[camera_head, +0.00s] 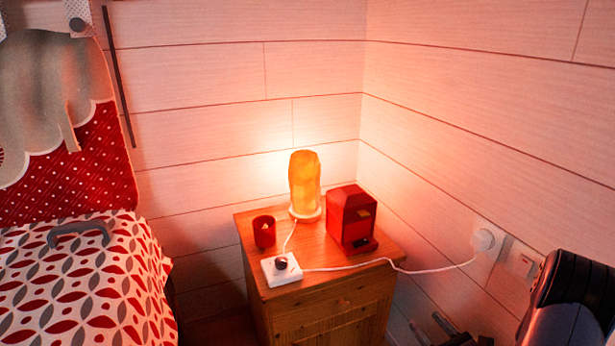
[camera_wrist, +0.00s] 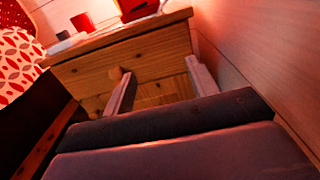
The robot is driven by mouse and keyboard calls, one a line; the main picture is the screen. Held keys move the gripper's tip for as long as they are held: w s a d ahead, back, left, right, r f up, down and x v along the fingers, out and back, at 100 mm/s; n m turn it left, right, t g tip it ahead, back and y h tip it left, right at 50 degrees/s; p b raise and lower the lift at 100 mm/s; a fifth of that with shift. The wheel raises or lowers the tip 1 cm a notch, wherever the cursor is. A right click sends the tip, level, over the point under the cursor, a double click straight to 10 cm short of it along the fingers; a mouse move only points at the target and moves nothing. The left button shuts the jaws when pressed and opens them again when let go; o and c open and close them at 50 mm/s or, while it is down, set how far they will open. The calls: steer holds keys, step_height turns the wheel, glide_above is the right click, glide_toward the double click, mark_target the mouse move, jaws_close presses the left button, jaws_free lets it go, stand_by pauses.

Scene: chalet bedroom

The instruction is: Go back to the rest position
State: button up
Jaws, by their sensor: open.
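My gripper (camera_wrist: 160,76) is open in the wrist view, its two fingers spread apart with nothing between them. They point at the front of the wooden nightstand (camera_wrist: 122,62), below its top. In the head view, my gripper (camera_head: 428,326) shows partly at the bottom edge, right of the nightstand (camera_head: 315,305). My dark arm (camera_head: 570,295) fills the lower right corner. I cannot tell how far the fingers are from the wood.
A glowing orange lamp (camera_head: 305,182), a red box (camera_head: 352,218), a red cup (camera_head: 264,232) and a white switch box (camera_head: 281,269) stand on the nightstand. A white cable runs to a plug (camera_head: 484,240) on the right wall. The bed (camera_head: 80,285) is at left.

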steer(key=b+x, duration=0.2)
steer(key=x, duration=0.9)
steer(key=shift+d, duration=0.3)
steer(key=shift+r, duration=0.15)
